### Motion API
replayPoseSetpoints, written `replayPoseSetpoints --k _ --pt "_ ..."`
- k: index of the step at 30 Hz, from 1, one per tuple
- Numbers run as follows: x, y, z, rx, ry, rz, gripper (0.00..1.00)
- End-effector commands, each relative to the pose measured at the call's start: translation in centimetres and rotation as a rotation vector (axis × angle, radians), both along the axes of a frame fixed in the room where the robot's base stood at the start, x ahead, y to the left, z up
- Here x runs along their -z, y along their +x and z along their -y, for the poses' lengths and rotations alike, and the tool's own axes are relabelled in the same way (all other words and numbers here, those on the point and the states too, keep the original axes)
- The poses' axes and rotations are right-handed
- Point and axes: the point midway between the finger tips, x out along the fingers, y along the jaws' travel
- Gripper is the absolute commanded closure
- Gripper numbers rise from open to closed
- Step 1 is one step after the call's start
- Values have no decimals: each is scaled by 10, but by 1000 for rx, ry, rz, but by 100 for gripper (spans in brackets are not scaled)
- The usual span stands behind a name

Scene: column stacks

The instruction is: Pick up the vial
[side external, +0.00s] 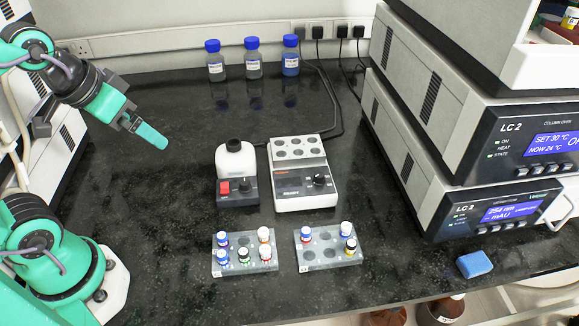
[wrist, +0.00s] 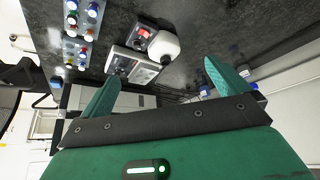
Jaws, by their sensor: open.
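Several small capped vials stand upright in two grey racks. The left rack (side external: 246,270) holds vials with blue, green and orange-red caps, among them a green-capped vial (side external: 244,256). The right rack (side external: 328,263) holds two blue-capped vials and a yellow-capped vial (side external: 350,246). Which vial is meant cannot be told. My gripper (side external: 152,137) is high at the left, well apart from the racks, pointing down to the right. In the wrist view my gripper (wrist: 160,86) has its green fingers spread with nothing between them. The vials show small at the top left there.
A white-topped mixer (side external: 236,170) and a grey block heater (side external: 304,180) stand behind the racks. Blue-capped bottles (side external: 253,58) line the back. LC units (side external: 500,150) stand at right, near a blue sponge (side external: 474,264). The left-centre bench is clear.

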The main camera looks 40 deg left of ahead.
Motion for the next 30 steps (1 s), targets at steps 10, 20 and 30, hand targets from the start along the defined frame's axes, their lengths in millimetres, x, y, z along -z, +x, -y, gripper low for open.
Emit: replayPoseSetpoints --k 10,20,30 --pt "0 0 0 2 2 1 52" --pt "0 0 0 2 0 -1 55" --pt "6 17 20 15 -32 -61 55"
